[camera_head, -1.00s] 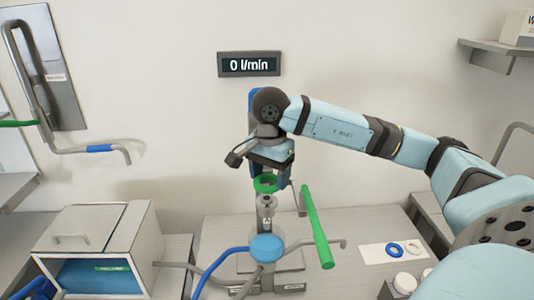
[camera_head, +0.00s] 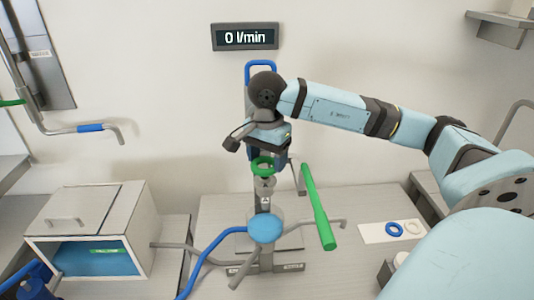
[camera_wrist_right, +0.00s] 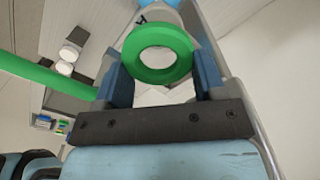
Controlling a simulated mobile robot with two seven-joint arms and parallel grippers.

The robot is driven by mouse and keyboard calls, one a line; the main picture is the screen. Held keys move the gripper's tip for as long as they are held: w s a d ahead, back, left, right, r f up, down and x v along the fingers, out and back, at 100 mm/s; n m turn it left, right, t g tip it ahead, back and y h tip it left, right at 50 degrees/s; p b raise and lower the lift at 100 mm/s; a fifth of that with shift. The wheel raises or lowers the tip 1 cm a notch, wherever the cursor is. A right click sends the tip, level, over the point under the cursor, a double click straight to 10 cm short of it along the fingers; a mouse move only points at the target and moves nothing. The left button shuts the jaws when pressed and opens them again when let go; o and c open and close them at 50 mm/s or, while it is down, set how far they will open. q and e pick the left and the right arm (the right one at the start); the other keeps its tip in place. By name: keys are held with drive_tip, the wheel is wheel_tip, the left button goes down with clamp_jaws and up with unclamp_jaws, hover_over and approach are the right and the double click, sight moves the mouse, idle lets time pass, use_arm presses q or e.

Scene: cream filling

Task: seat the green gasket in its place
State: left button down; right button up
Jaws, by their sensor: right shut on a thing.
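The green gasket (camera_head: 263,173) is a flat ring held roughly level just above the grey fitting (camera_head: 265,186) on the upright post. Whether it touches the fitting cannot be told. My right gripper (camera_head: 267,160) is shut on the gasket from above. In the right wrist view the gasket (camera_wrist_right: 160,78) sits between the two blue fingertips, its hole open to view. A grey-white part shows just beyond the ring there. My left gripper is not in view.
A green-handled pipe (camera_head: 318,207) stands close right of the post. A blue-topped hub (camera_head: 265,228) with bent pipes is below. A blue ring (camera_head: 394,229) and a white ring lie on a white mat (camera_head: 375,236). An open-fronted box (camera_head: 88,212) stands left.

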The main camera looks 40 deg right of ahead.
drive_tip(key=shift+f, duration=0.45)
drive_tip(key=shift+f, duration=0.1)
drive_tip(key=shift+f+b, duration=0.1)
drive_tip(key=shift+b, duration=0.4)
drive_tip(key=shift+f+b, duration=0.25)
drive_tip(key=shift+b, duration=0.25)
idle(0.4)
